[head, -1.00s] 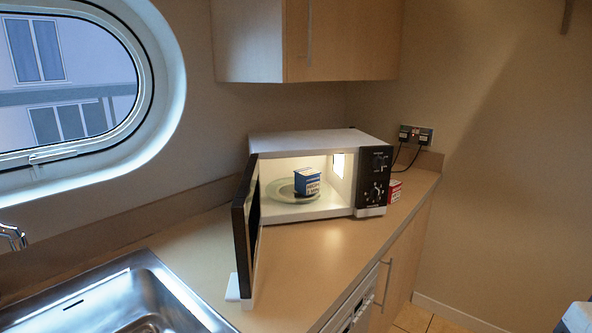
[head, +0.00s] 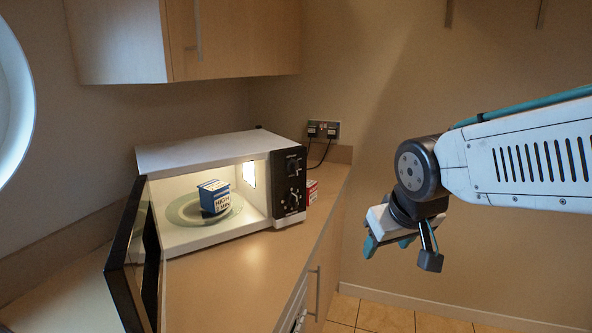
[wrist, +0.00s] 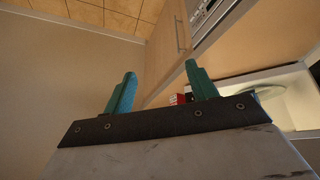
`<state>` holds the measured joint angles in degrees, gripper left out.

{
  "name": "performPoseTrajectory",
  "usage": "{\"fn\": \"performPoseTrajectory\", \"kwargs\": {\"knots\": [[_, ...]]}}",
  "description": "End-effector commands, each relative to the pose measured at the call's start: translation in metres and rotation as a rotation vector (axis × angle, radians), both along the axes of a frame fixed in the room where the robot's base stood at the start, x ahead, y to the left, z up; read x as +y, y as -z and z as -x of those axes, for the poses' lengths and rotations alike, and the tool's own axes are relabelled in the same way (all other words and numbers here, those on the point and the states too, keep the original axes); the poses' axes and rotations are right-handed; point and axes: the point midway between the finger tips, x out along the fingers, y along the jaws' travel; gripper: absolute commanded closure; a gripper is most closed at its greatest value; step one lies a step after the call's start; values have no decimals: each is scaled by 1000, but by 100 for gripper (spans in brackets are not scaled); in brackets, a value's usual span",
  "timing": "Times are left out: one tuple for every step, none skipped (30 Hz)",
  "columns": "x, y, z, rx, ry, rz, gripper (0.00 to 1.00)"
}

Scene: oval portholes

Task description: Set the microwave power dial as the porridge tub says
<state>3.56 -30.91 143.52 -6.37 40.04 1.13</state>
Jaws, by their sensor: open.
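The white microwave (head: 200,154) stands on the counter with its dark door (head: 128,262) swung open and its inside lit. A blue and white tub (head: 214,197) sits on the glass turntable (head: 184,212); its label reads "HIGH" and what looks like "2 MIN". The black control panel (head: 290,182) on the microwave's right side has two dials, an upper one (head: 293,164) and a lower one (head: 291,197); their settings are too small to read. My gripper (head: 385,244) is in the air to the right of the microwave, apart from it. Its teal fingers (wrist: 161,92) are open and empty.
A red and white box (head: 312,191) stands behind the panel's right side, partly hidden; it also shows between the fingers in the wrist view (wrist: 177,99). A socket with plugs and cables (head: 323,131) is on the wall. The counter front (head: 215,275) is clear.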

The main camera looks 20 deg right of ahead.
Motion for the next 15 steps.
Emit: {"fn": "performPoseTrajectory", "kwargs": {"knots": [[-2,2,-34,-76,-19,18,43],[-2,1,-54,-132,-31,27,43],[-2,0,-79,-204,-51,38,43],[-1,-2,-98,-259,-67,45,43],[-1,-3,-116,-313,-83,48,43],[0,-5,-139,-386,-107,52,43],[1,-6,-155,-440,-126,53,43],[3,-7,-170,-494,-146,51,43],[6,-8,-189,-564,-172,45,43],[9,-9,-202,-616,-194,40,43],[12,-10,-214,-666,-215,32,43],[16,-11,-229,-731,-243,20,43],[19,-11,-237,-775,-263,10,43],[21,-11,-245,-817,-281,-3,43],[25,-12,-254,-871,-306,-19,43]]}}
